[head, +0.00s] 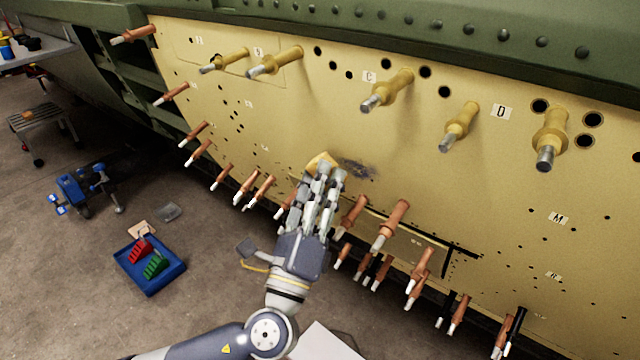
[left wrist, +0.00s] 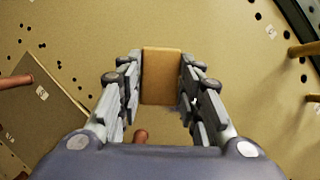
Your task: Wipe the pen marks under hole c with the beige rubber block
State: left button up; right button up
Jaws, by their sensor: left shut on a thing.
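My left gripper (head: 330,172) is shut on the beige rubber block (head: 321,160) and holds it at the yellow skin panel (head: 300,110). In the left wrist view the block (left wrist: 161,75) sits between both fingers, with the panel behind it; I cannot tell whether it touches. Dark pen marks (head: 357,168) show on the panel just right of the block, below and left of the C label (head: 369,76). Part of the marks may be hidden by the block and fingers. My right gripper is not in view.
Yellow fasteners (head: 388,90) stick out of the panel above the marks. Copper-coloured fasteners (head: 352,217) stand out close below and right of my gripper. A blue tray (head: 150,280) with red and green items lies on the floor at left. The panel between the fastener rows is mostly clear.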

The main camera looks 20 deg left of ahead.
pick_arm(q)
jog(key=shift+w+d+r, duration=0.1)
jog(key=shift+w+d, duration=0.05)
jog(key=shift+w, duration=0.25)
jog(key=shift+w+d+r, duration=0.1)
jog(key=shift+w, duration=0.3)
jog(key=shift+d, duration=0.1)
